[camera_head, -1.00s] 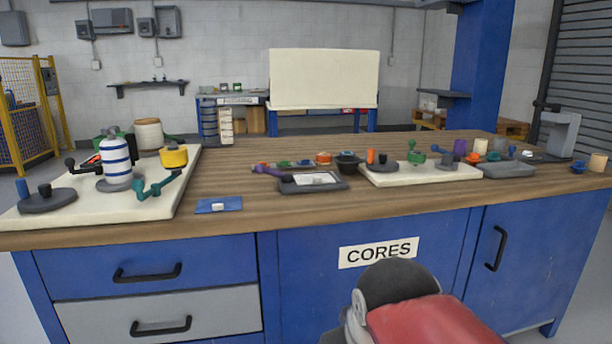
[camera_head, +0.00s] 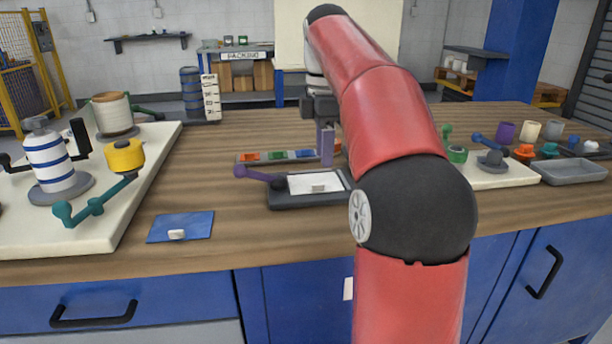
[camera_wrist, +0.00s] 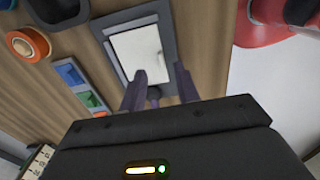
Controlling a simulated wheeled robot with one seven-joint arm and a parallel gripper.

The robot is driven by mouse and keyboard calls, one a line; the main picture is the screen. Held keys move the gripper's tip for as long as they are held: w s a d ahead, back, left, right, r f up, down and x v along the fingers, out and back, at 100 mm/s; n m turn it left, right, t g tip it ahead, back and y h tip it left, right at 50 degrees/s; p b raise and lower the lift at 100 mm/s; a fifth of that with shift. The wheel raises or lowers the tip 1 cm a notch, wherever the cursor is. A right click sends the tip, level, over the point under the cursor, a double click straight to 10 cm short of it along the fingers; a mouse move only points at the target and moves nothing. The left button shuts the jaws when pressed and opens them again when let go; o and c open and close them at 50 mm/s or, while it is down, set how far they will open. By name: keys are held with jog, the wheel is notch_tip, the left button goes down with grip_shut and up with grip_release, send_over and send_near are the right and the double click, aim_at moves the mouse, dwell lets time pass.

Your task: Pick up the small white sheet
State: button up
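The small white sheet (camera_head: 308,180) lies flat in a dark grey tray (camera_head: 290,202) on the bench. A small pale block (camera_head: 318,189) sits at its near edge. A purple-handled tool (camera_head: 258,174) is at the tray's left side. In the wrist view the sheet (camera_wrist: 136,50) fills the tray's inside, and the fingertips overlap its lower edge. My gripper (camera_head: 325,150) points down above the tray's far side; its fingers look purple-grey. In the wrist view my gripper (camera_wrist: 161,72) is open with a clear gap and nothing held. The height above the sheet is hard to tell.
A strip of coloured pieces (camera_head: 278,156) lies just behind the tray. A blue sheet with a white block (camera_head: 181,227) lies front left. A cream board with rollers (camera_head: 100,230) stands at left; another (camera_head: 490,178) is at right, partly behind my arm.

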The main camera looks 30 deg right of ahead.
aim_at(323, 177)
notch_tip(323, 177, down, 6)
jog(key=shift+a+f+b, duration=0.15)
jog(key=shift+f+b, duration=0.1)
jog(key=shift+b, duration=0.4)
jog(key=shift+c, duration=0.3)
grip_shut()
